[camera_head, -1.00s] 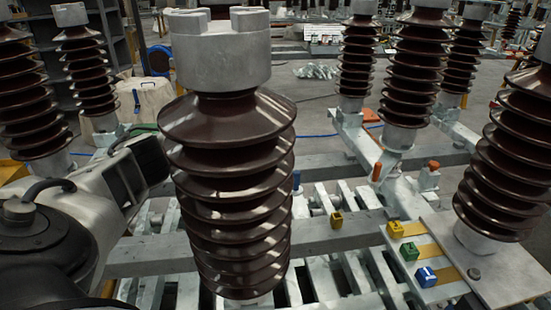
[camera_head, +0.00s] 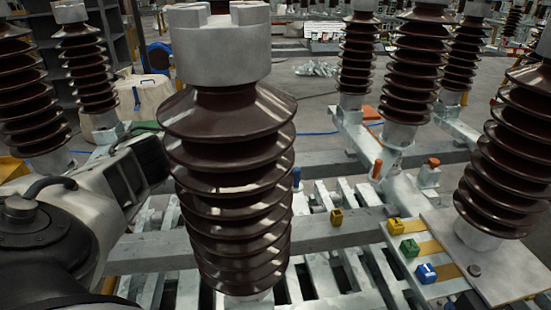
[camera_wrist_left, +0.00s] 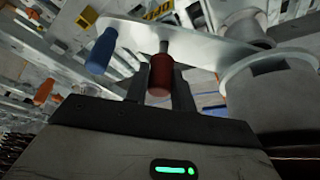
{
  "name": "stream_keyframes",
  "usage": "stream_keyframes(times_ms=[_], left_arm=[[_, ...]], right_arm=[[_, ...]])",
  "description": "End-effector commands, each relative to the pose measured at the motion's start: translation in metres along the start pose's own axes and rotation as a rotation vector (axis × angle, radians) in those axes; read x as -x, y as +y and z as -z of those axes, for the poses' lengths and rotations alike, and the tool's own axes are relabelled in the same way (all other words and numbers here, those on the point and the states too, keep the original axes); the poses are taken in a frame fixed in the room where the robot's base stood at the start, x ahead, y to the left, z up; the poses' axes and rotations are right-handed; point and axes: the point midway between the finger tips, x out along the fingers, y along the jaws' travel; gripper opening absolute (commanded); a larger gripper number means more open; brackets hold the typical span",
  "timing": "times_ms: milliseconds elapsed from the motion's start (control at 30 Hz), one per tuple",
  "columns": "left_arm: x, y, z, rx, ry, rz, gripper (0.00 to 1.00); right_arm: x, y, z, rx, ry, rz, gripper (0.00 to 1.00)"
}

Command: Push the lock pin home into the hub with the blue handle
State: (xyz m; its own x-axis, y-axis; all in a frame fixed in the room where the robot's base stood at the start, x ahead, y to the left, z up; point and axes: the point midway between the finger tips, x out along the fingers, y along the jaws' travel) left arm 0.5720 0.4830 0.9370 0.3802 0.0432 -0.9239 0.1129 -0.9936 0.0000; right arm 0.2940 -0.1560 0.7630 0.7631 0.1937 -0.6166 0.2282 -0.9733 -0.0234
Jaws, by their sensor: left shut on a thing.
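In the left wrist view a blue handle (camera_wrist_left: 101,51) hangs at the left end of a light metal plate (camera_wrist_left: 200,43). A dark red handle (camera_wrist_left: 160,76) with a short metal stem hangs from the same plate, right of the blue one. My left gripper (camera_wrist_left: 160,88) has its two dark fingers shut on the red handle; the blue handle is outside the fingers. In the head view only a bit of the blue handle (camera_head: 296,178) shows beside the large brown insulator, which hides my left gripper. A grey cylindrical body (camera_wrist_left: 270,95) stands at the right; I cannot tell whether it is the hub. My right gripper is not in view.
The large brown insulator (camera_head: 228,170) stands close in front, beside my left arm. More insulators (camera_head: 418,65) stand behind and at the right. Yellow, green and blue blocks (camera_head: 411,248) sit on a plate at the right. Slatted metal beams (camera_head: 335,240) lie below.

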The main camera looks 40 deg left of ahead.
Motion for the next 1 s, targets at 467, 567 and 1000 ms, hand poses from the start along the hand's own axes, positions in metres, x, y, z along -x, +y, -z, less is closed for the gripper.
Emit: stream_keyframes(times_ms=[467,567,1000], left_arm=[[-0.009,0.000,-0.003,0.000,0.001,0.000,0.03],[-0.011,0.000,-0.004,0.000,0.001,0.000,0.03],[-0.019,0.000,-0.008,0.000,0.000,-0.001,0.03]], right_arm=[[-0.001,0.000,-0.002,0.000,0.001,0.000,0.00],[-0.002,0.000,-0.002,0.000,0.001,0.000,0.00],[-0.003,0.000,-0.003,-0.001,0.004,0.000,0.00]])
